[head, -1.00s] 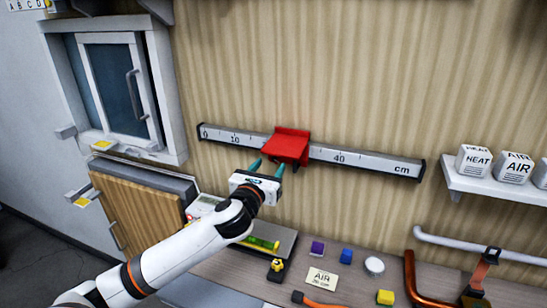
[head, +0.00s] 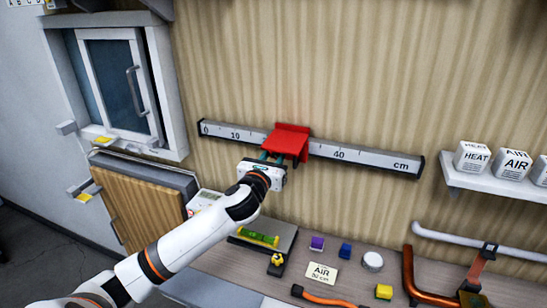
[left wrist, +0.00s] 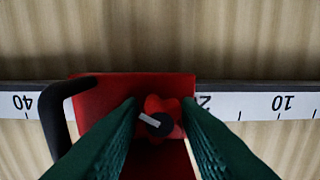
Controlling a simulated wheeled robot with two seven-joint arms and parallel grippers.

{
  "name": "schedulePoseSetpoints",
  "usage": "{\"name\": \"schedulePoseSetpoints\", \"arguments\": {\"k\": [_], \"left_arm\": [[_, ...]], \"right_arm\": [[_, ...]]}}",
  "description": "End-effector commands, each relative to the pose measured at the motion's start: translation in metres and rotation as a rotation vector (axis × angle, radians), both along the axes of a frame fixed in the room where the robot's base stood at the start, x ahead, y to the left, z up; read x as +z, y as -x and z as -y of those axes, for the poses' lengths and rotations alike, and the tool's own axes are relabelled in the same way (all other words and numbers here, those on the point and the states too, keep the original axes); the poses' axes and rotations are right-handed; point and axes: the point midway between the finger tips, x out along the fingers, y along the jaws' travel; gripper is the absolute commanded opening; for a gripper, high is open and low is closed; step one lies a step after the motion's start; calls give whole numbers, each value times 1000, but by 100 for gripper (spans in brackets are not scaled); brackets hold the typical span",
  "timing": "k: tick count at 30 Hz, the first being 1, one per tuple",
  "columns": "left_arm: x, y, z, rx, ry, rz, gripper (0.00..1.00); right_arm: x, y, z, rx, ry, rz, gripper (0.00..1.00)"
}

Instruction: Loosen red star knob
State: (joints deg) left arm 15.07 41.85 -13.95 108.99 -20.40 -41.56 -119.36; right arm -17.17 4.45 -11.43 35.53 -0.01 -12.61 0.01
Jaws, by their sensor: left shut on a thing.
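The red star knob (left wrist: 160,105) shows in the left wrist view on the red slider, with a dark centre and a pale pointer mark. My left gripper (head: 274,158) has its teal fingers on either side of the knob and is shut on it; the fingers also show in the left wrist view (left wrist: 160,118). The red slider (head: 289,139) sits on the grey ruler rail (head: 362,159) between the 10 and 40 marks. In the head view the knob is hidden under the slider and behind the gripper. My right gripper is out of view.
A white shelf (head: 490,183) with labelled boxes is at right. A windowed cabinet (head: 118,85) is at left.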

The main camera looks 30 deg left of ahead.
Motion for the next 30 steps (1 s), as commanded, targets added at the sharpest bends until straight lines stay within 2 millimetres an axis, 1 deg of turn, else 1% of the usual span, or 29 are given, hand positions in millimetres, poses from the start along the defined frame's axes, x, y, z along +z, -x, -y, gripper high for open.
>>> {"name": "schedulePoseSetpoints", "arguments": {"k": [5,11,17,30], "left_arm": [[0,0,0,0,27,7,8],[1,0,0,0,121,29,8],[1,0,1,0,281,67,8],[1,0,1,1,689,166,8]], "right_arm": [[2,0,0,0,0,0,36],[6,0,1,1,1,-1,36],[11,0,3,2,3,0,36],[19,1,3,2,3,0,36]]}}
